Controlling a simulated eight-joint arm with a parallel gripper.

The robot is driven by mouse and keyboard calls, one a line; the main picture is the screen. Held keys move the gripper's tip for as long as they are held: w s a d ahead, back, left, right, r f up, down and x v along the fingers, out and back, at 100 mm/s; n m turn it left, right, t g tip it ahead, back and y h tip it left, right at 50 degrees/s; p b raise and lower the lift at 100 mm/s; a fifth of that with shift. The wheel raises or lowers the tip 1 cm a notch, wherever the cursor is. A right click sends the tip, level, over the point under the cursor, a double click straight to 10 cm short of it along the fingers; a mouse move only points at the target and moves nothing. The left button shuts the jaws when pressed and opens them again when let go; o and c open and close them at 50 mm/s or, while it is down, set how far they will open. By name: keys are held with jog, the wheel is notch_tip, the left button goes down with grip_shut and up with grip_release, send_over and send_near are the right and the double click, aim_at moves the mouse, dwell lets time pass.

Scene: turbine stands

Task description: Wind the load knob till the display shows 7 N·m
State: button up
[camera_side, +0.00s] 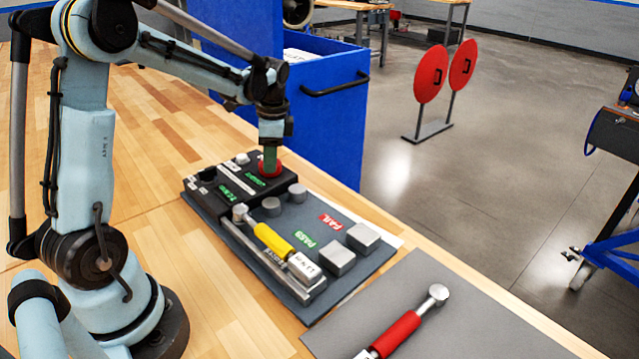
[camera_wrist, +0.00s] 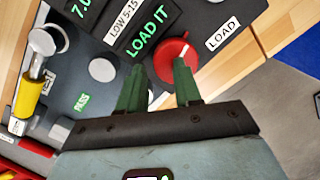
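The red load knob (camera_side: 262,174) is on the black tester box at the back of the grey board. In the wrist view the round red knob (camera_wrist: 163,50) has a white pointer mark. The green display (camera_wrist: 82,8) reads "7.0" as far as it shows; its upper part is cut off by the picture edge. A second green display (camera_wrist: 150,38) reads "LOAD IT". My gripper (camera_wrist: 159,64) has its two green fingers apart. The right finger overlaps the knob and the left finger is just beside it. In the side view my gripper (camera_side: 269,168) points down onto the knob.
A yellow-handled torque wrench (camera_side: 273,240) lies in a cradle on the board. Grey blocks (camera_side: 337,257) and green PASS and red FAIL labels (camera_side: 331,222) are nearby. A red-handled wrench (camera_side: 400,330) lies on a grey mat. A blue cabinet (camera_side: 320,110) stands behind.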

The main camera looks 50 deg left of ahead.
aim_at(284, 195)
jog(key=shift+t+h, duration=0.4)
jog(key=shift+h, duration=0.2)
jog(key=d+f, duration=0.2)
jog(key=d, duration=0.1)
jog(key=shift+w+f, duration=0.4)
jog(key=o, duration=0.3)
jog(key=shift+r, duration=0.75)
jog(key=shift+s+r, duration=0.15)
jog(key=shift+r, duration=1.6)
